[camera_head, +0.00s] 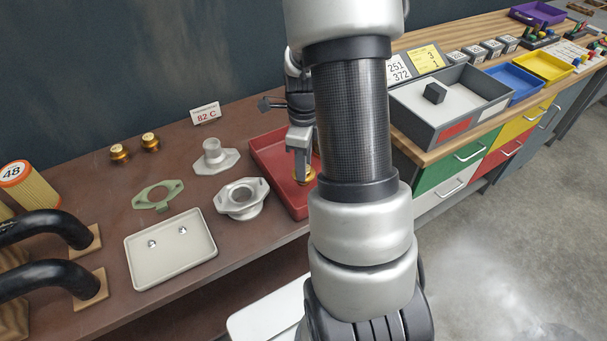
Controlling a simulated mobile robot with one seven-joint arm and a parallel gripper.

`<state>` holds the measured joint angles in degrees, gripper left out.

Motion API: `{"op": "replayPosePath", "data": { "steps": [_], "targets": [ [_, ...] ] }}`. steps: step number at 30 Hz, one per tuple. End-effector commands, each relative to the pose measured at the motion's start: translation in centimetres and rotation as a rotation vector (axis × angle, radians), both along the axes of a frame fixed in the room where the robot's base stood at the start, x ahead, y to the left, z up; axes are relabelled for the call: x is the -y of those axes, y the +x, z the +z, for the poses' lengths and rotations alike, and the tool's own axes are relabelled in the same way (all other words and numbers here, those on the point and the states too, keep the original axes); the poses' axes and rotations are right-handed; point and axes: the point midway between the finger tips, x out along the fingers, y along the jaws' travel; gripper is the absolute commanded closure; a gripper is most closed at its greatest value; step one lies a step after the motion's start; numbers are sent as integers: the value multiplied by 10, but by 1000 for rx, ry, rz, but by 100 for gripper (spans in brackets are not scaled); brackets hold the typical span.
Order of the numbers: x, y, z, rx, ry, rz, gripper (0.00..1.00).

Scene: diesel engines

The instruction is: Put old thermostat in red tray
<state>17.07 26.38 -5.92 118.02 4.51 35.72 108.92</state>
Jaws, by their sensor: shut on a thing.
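The red tray (268,152) sits on the brown bench, partly hidden behind my arm. My gripper (302,168) points down over the tray's right part. It is shut on a small gold-coloured thermostat (304,178), which is at or just above the tray floor; I cannot tell whether it touches. Two similar brass thermostats, a left one (119,153) and a right one (150,141), stand at the back left of the bench.
A grey housing (243,199) and a grey cover (214,160) lie left of the tray. A green gasket (157,195), a cream tray (140,268) with two small metal parts, and black hoses (45,228) are further left. A grey box (440,128) stands right.

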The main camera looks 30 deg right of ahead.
Motion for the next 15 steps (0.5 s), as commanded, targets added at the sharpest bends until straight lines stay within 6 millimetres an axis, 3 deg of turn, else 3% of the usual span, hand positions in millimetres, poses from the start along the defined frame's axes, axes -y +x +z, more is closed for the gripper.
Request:
{"op": "replayPosePath", "data": {
  "steps": [8, 15],
  "targets": [
    [0, -1, -35, -4, 1, 0, 92],
    [0, 0, -37, 0, 0, 0, 92]
  ]
}}
